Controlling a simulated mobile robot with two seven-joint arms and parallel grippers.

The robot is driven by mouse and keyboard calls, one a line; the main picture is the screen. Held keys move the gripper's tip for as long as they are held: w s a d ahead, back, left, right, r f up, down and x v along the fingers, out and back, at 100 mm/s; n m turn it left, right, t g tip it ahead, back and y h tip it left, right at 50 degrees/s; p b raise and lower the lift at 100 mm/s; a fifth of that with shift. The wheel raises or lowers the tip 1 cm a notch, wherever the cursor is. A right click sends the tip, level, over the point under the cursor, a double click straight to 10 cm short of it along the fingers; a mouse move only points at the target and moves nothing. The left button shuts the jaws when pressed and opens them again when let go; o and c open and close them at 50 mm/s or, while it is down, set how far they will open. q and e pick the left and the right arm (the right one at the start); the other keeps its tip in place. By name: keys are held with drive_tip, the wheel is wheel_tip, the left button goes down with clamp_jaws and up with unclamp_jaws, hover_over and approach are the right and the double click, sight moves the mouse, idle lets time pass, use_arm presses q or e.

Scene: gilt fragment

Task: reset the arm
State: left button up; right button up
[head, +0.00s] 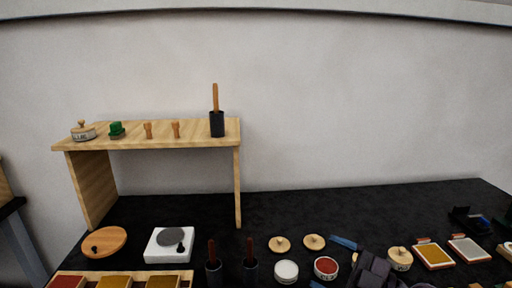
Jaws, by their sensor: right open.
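My right gripper (376,272) shows as a dark shape at the bottom edge of the head view, right of centre. It is open, over the black table among small jars and lids. I see nothing between its fingers, though the frame edge cuts it off. My left gripper is not in view.
A wooden shelf (170,142) holds a lidded jar, a green item, two wooden pegs and a black holder (217,124). On the black table (300,211) are a white scale (157,248), a round wooden board (112,241), jars and pigment trays (433,256).

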drive_tip(key=s+d+f+m+t+h, duration=0.2)
drive_tip(key=d+f+m+t+h, duration=0.15)
drive_tip(key=d+m+h, duration=0.5)
drive_tip(key=s+d+f+m+t+h, duration=0.1)
drive_tip(key=d+f+m+t+h, duration=0.4)
drive_tip(key=m+h, duration=0.6)
drive_tip(key=s+f+g+y, duration=0.1)
drive_tip(key=s+f+g, duration=0.5)
drive_tip(key=s+g, duration=0.3)
drive_tip(key=s+f+g+y, duration=0.1)
drive_tip(key=s+f+g, duration=0.5)
drive_tip(key=s, duration=0.5)
drive_tip(key=w+f+t, duration=0.7)
drive_tip(key=f+t, duration=0.1)
drive_tip(key=f, duration=0.2)
drive_tip(key=shift+w, duration=0.15)
drive_tip(key=shift+d+n, duration=0.2)
drive_tip(key=shift+n, duration=0.05)
